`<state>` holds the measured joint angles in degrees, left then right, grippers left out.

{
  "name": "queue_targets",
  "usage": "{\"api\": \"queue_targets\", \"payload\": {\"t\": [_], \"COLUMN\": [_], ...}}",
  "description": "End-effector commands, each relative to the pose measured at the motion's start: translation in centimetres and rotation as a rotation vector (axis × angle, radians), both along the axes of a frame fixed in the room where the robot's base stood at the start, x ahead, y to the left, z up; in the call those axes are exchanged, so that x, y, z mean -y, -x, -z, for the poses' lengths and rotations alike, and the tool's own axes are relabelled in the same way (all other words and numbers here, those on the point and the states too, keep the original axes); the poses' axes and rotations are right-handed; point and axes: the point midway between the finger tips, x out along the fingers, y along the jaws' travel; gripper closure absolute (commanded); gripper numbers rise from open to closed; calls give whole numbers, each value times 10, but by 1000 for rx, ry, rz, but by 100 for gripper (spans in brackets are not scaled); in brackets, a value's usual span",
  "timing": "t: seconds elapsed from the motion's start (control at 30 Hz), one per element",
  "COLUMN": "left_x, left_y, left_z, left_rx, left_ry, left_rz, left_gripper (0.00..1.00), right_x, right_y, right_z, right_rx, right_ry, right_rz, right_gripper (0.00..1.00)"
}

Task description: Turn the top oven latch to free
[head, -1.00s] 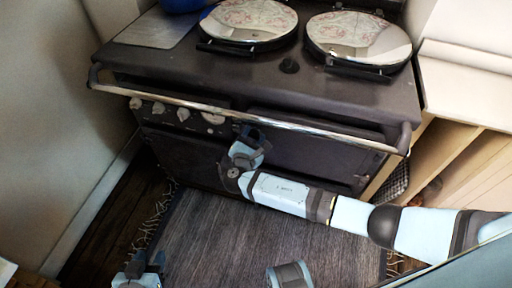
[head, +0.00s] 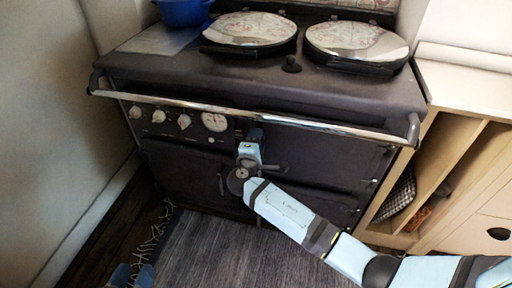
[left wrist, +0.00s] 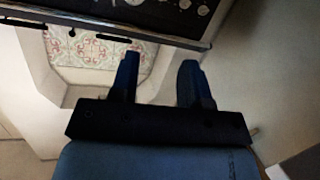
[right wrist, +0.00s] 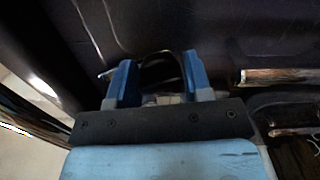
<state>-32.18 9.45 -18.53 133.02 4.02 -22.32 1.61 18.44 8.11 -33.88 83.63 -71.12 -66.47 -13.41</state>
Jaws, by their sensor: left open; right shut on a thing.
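The dark oven range (head: 330,150) stands ahead, its doors looking closed. My right gripper (head: 254,138) reaches the front beside the upper right door, just below the chrome rail. In the right wrist view its blue fingers (right wrist: 155,82) are shut on a dark curved piece, which appears to be the top oven latch (right wrist: 160,68). The latch is mostly hidden by the gripper in the head view, and its angle cannot be told. My left gripper (head: 132,275) is low at the bottom left of the head view, apart from the range; its fingers (left wrist: 158,80) are open and empty in the left wrist view.
A chrome rail (head: 330,128) runs across the range front above my right gripper. Knobs (head: 158,117) and a gauge (head: 214,122) sit at left. A wooden cabinet (head: 455,160) stands close at right. A grey rug (head: 225,255) covers the floor in front.

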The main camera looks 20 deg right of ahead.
Motion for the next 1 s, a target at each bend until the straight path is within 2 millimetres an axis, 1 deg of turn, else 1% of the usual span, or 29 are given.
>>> {"api": "queue_targets", "payload": {"t": [0.03, 0.3, 0.5, 0.7, 1.0], "left_x": [4, 20, 27, 29, 30], "left_y": [-3, -6, -4, -2, -2], "left_z": [-4, -46, -67, -77, -79], "left_rx": [41, 228, 314, 356, 361], "left_ry": [24, 144, 203, 233, 237], "left_rz": [9, 45, 65, 77, 78], "left_gripper": [57, 57, 57, 57, 57], "right_x": [1, 2, 2, 2, 2], "right_y": [-1, -1, -1, -1, -2], "right_z": [4, 3, 1, -1, -2], "right_rx": [25, 135, 186, 212, 220], "right_ry": [-35, -195, -270, -307, -317], "right_rz": [1, 2, 2, 2, 2], "right_gripper": [97, 97, 97, 97, 97]}}
